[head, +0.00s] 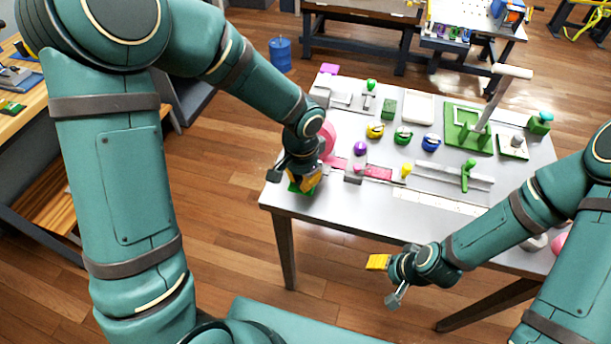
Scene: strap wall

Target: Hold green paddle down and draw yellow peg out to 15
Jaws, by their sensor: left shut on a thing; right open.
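The green paddle (294,188) is at the left front corner of the table, mostly hidden by my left gripper (303,180). That gripper is shut on it. The yellow peg (405,171) stands upright at the right end of a pink strap (378,172) in the middle of the table. My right gripper (387,280) is open and empty, in front of the table's front edge and well short of the peg. The numbers of any scale are too small to read.
A white strip (440,208) lies along the table's front. A rail with a green handle (467,176) is right of the peg. Yellow, green and blue rounded pieces (431,142) stand behind it. A tall grey lever (490,105) rises at the back right.

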